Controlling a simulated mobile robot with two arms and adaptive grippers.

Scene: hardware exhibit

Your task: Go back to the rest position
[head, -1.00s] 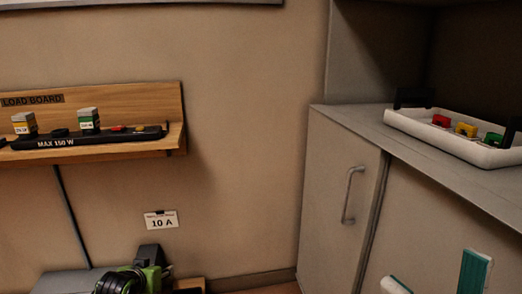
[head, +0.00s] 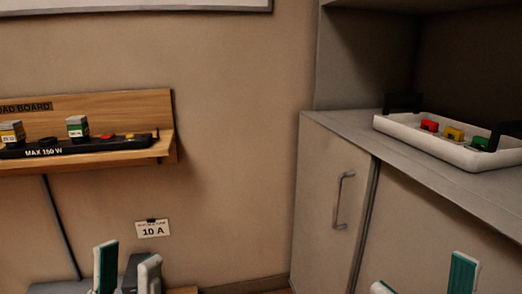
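My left gripper (head: 127,258) shows at the bottom left of the head view. Its two teal-padded fingers point up and stand apart, with nothing seen held between them. My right gripper (head: 422,272) is at the bottom right, in front of the cabinet. Its fingers are wide apart and empty, and only their upper ends show. Both arms are out of frame below.
A wooden load board shelf (head: 150,107) on the left wall holds a black power strip (head: 80,148) with several plugs. A white tray (head: 420,138) with coloured pieces sits on the grey cabinet (head: 320,190). A "10 A" card (head: 153,229) is on the wall.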

